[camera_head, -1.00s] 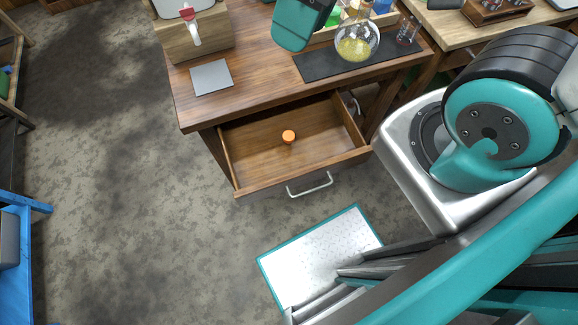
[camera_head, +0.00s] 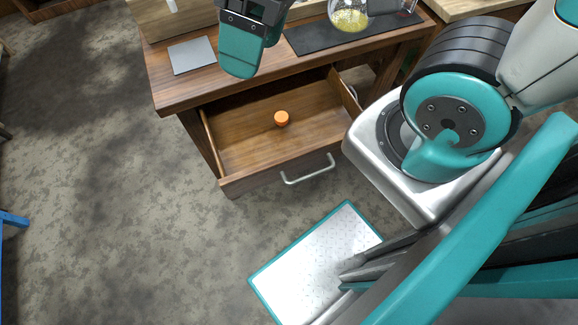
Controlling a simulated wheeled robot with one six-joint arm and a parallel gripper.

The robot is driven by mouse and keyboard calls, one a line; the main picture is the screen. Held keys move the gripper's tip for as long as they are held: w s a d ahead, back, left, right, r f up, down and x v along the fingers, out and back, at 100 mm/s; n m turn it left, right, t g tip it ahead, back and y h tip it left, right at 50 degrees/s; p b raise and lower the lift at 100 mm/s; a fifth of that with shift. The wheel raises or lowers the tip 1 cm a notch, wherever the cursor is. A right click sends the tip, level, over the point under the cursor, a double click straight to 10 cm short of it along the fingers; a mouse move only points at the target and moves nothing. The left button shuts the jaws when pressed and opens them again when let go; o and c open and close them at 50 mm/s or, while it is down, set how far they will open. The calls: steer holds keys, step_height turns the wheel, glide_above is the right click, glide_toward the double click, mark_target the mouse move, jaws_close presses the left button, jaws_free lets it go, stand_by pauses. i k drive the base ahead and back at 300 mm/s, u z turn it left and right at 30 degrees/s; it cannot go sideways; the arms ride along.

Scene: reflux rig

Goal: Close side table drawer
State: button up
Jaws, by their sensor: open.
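The side table (camera_head: 190,88) is dark wood, and its drawer (camera_head: 245,148) is pulled well out toward me. The drawer front has a pale metal bar handle (camera_head: 308,174). A small orange-topped item (camera_head: 281,118) is inside the drawer. My gripper (camera_head: 240,62), teal and dark grey, shows at the top of the picture, in front of the tabletop and behind the drawer front. It is open with nothing seen in it. It appears apart from the drawer and handle; its height above the table is hard to judge.
On the tabletop are a grey square plate (camera_head: 193,55), a dark mat (camera_head: 318,38) and a round flask with yellow contents (camera_head: 349,17). My own arm fills the right side. The floor left of the table is clear.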

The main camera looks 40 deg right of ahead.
mark_target(251, 153)
steer(key=z, duration=1.95)
steer(key=k, duration=0.95)
steer(key=u, duration=1.35)
